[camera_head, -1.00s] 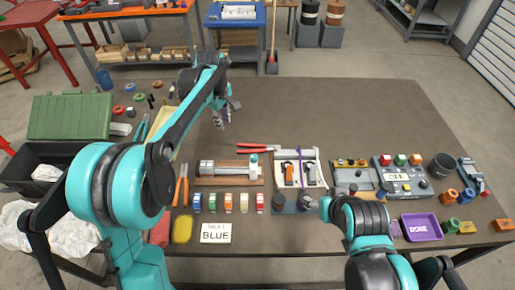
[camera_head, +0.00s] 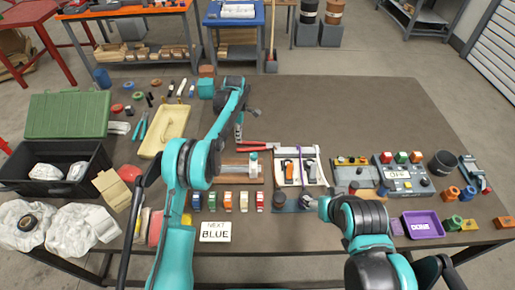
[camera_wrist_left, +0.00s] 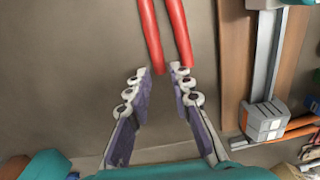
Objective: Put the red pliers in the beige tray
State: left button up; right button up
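The red pliers (camera_head: 258,143) lie on the brown table, above the clamp fixture, with their handles towards the left. My left gripper (camera_head: 240,132) is at the handle end in the head view. In the left wrist view the gripper (camera_wrist_left: 158,75) is open, with its fingers apart. The two red handles (camera_wrist_left: 165,30) reach down to the fingertips there, and the pliers' jaws are out of that view. The beige tray (camera_head: 178,122) stands to the left of my left arm and holds a small pale item. My right gripper (camera_head: 314,204) is low at the centre; its fingers are unclear.
The clamp fixture (camera_head: 299,152) and a wooden-based vise (camera_head: 225,170) sit close to the pliers. Blue pliers (camera_head: 141,127) lie left of the tray, near a green-lidded box (camera_head: 68,115). The table beyond the red pliers is clear.

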pick_arm(q)
notch_tip(320, 180, down, 4)
jog(key=shift+w+r+b, duration=0.1)
jog(key=shift+r+b, duration=0.15)
jog(key=shift+b, duration=0.2)
jog(key=shift+r, duration=0.1)
grip_shut()
jog(key=shift+r, duration=0.1)
